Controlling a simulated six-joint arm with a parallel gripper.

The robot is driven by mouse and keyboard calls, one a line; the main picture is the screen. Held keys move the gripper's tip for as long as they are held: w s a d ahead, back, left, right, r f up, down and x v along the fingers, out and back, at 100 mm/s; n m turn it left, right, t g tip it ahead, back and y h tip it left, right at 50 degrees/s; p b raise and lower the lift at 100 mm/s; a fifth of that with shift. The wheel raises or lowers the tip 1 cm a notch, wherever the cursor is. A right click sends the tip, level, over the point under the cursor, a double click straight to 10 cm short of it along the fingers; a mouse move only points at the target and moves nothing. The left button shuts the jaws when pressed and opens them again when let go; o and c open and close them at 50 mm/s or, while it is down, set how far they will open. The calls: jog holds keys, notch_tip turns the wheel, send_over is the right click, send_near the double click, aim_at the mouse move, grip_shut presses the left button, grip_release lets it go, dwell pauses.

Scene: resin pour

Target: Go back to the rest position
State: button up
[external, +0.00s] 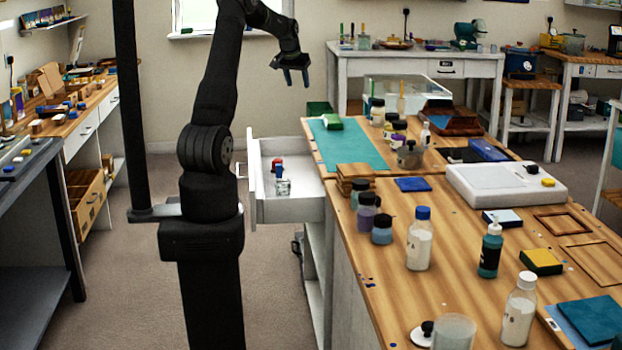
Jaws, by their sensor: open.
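My gripper (291,77) is in the upper middle of the external view, raised in the air with its fingers pointing down. Its two fingers are apart, and nothing shows between them. It is above and behind an open white drawer (290,210), with clear space around it. The drawer is pulled out from the left side of the wooden workbench. Inside the drawer stand a small red-topped item and a small clear jar (283,187).
The wooden workbench (385,290) on the right holds several bottles, a teal mat (347,146) and a white slab (505,184). A white table (420,55) stands behind. A dark post (131,110) rises left of my arm. The carpet between the benches is clear.

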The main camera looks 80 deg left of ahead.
jog(key=w+d+m+t+h, duration=0.1)
jog(key=w+d+m, duration=0.3)
jog(key=w+d, duration=0.5)
jog(key=w, duration=0.4)
jog(key=shift+w+d, duration=0.3)
jog(key=shift+w, duration=0.1)
